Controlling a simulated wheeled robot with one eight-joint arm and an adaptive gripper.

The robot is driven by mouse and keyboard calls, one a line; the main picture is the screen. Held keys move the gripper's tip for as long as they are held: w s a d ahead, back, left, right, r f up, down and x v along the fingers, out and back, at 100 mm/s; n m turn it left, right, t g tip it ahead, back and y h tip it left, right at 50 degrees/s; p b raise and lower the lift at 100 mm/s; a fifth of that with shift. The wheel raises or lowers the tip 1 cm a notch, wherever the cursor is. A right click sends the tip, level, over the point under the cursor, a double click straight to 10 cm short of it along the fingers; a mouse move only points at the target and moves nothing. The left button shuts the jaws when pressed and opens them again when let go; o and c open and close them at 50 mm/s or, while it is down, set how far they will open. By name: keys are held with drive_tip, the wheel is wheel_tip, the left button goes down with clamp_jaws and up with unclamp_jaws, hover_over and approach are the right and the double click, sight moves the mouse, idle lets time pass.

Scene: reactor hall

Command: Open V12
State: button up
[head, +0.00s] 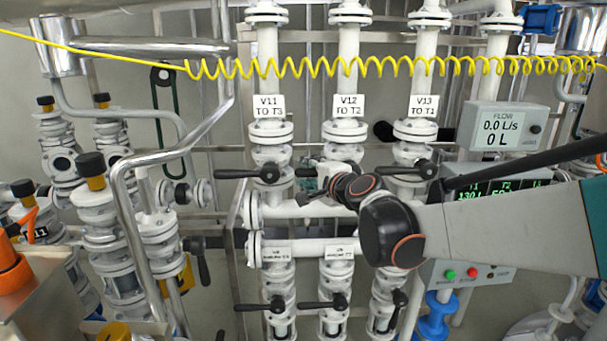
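The V12 label (348,106), reading "V12 TO T2", is on the middle of three upright white pipes. Below it is the flanged V12 valve (348,132), its lower part largely covered by my gripper and wrist. My arm reaches in from the right. My gripper (308,190) is at the V12 valve, just left of its pipe, pointing left. A short dark bar shows beside the gripper, possibly the V12 handle; most of it is hidden. I cannot tell whether the fingers touch it or are closed.
V11's black handle (247,173) points left, close to my gripper. Lower valves with black handles (318,304) sit below. A flow display (507,127) reads 0.0 L/s, 0 L. A yellow coiled cable (400,66) crosses above.

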drive_tip(key=shift+c, duration=0.6)
clamp_jaws()
drive_tip(key=shift+f, duration=0.1)
